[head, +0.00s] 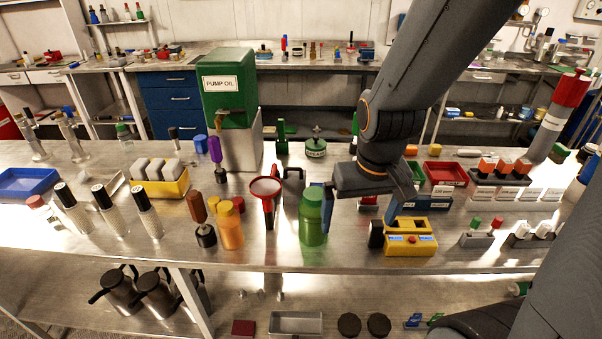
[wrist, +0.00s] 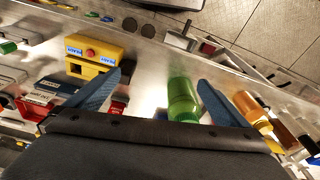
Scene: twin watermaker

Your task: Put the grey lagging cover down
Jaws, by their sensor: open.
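My gripper (head: 327,212) is open above the middle of the steel bench in the head view, with no cover held. Both blue fingers of the gripper (wrist: 160,84) show spread apart in the wrist view. A green bottle (head: 313,222) stands upright close by the fingers. The bottle (wrist: 182,100) appears between the fingers in the wrist view, closer to the right one; I cannot tell if they touch. Several grey rounded blocks (head: 156,168) sit in a yellow tray (head: 165,189) at the left. I cannot tell whether one is the grey lagging cover.
An orange bottle (head: 231,228) and a red funnel (head: 268,190) stand left of the green bottle. A yellow box with a red button (head: 411,240) is to the right. The green pump oil tank (head: 229,85) rises behind. Bare bench shows near the front edge.

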